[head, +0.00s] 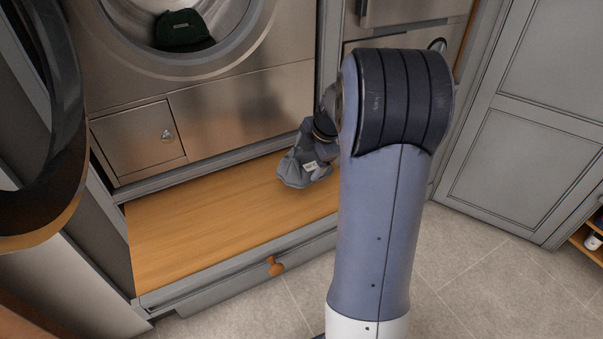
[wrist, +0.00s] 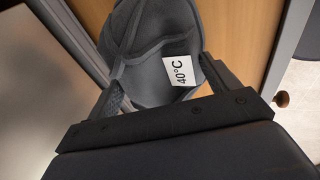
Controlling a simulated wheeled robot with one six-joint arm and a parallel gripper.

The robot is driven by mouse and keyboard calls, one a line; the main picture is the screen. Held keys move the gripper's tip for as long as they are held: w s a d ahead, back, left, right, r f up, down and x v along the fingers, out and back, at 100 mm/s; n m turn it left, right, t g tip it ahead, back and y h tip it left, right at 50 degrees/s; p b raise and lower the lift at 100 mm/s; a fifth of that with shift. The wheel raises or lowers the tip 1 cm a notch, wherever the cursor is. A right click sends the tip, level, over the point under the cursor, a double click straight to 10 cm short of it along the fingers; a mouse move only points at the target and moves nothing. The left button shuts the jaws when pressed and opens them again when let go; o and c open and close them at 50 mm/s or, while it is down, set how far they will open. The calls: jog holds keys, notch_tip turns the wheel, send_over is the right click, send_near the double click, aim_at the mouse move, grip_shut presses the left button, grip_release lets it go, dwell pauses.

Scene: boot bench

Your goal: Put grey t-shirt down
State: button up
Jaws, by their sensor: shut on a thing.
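The grey t-shirt (head: 296,172) is a bunched grey cloth at the right part of the wooden bench top (head: 200,222). In the wrist view the grey t-shirt (wrist: 150,40) fills the space between the fingers and shows a white label reading 40°C. My gripper (wrist: 165,88) is shut on it, with one finger at each side. In the head view my gripper (head: 322,150) is partly hidden behind my arm. The cloth is low over the bench top; I cannot tell whether it touches it.
A front-loading machine (head: 195,110) stands behind the bench, with a dark green cloth (head: 182,30) in its drum. Its round door (head: 40,130) hangs open at the left. The left and middle of the bench top are clear. A drawer with a wooden knob (head: 275,266) is below.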

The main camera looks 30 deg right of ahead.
aim_at(311, 165)
jog(key=shift+f, duration=2)
jog(key=shift+f+b, duration=0.1)
jog(key=shift+b, duration=0.2)
jog(key=o, duration=1.3)
jog(key=p+v, duration=0.1)
jog(key=v, duration=1.1)
